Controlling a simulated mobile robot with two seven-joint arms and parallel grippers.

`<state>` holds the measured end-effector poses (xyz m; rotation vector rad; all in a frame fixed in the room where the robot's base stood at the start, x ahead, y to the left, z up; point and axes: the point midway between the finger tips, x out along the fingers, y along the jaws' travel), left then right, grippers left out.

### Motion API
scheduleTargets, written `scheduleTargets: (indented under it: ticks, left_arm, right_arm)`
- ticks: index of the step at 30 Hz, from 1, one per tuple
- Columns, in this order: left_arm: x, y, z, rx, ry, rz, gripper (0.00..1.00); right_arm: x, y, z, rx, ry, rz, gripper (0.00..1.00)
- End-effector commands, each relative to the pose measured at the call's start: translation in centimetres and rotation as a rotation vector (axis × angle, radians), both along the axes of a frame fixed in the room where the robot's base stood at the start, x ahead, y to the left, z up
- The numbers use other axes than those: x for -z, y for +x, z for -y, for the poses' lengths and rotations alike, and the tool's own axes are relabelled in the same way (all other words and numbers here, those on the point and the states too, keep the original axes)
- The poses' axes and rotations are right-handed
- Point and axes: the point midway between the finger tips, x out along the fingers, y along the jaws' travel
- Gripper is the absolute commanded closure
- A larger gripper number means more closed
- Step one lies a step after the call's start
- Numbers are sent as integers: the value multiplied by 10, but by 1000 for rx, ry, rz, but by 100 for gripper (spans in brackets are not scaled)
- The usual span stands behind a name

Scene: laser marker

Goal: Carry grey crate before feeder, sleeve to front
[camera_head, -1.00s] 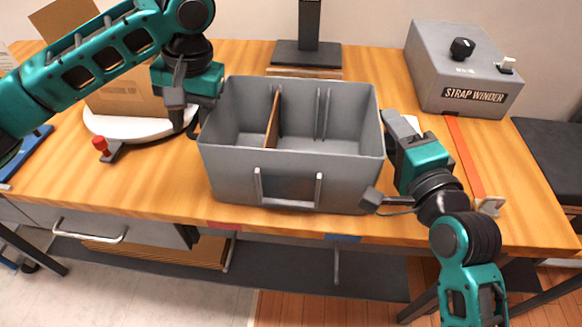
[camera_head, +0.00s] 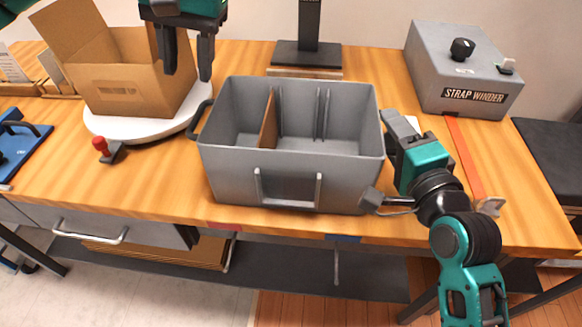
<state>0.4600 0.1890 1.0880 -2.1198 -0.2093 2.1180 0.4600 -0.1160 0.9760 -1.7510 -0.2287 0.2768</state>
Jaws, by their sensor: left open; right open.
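The grey crate (camera_head: 225,178) stands upright near the table's front edge, open at the top. A brown divider (camera_head: 268,125) stands inside, left of the middle. On its front wall is a pale U-shaped sleeve (camera_head: 289,203), facing me. A dark handle (camera_head: 199,121) sticks out on its left side. My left gripper (camera_head: 188,74) is open and empty, above and left of the crate, over the cardboard box. My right gripper (camera_head: 384,162) is open at the crate's right wall, one finger towards the back, one towards the front. Any right handle is hidden, and I cannot tell contact.
An open cardboard box (camera_head: 130,90) sits on a white round turntable (camera_head: 140,130) at left, by a red-knobbed lever (camera_head: 101,146). A black stand (camera_head: 307,56) is behind the crate. The grey strap winder (camera_head: 455,75) is back right, with an orange strap (camera_head: 466,160) running forward.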

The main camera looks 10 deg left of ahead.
Motion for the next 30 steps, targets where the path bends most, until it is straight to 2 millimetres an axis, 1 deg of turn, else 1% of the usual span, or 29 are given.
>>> scheduleTargets:
  ticks: [5,8,15,19,24,30]
  left_arm:
    - [-5,0,1,-1,0,-1,57]
    - [-5,0,1,0,0,-2,57]
    - [-5,0,1,0,0,-1,57]
    - [-5,0,1,0,0,-1,57]
    - [-5,0,1,0,0,-1,57]
    - [-5,0,1,0,0,-1,57]
  right_arm:
    - [1,-5,2,0,-1,-2,57]
    - [0,-16,5,1,-1,-3,57]
    - [-3,-51,16,0,-1,-2,57]
    - [-3,-64,21,0,-1,-2,57]
    - [-4,-71,23,0,0,0,57]
    - [-5,-72,23,0,0,1,57]
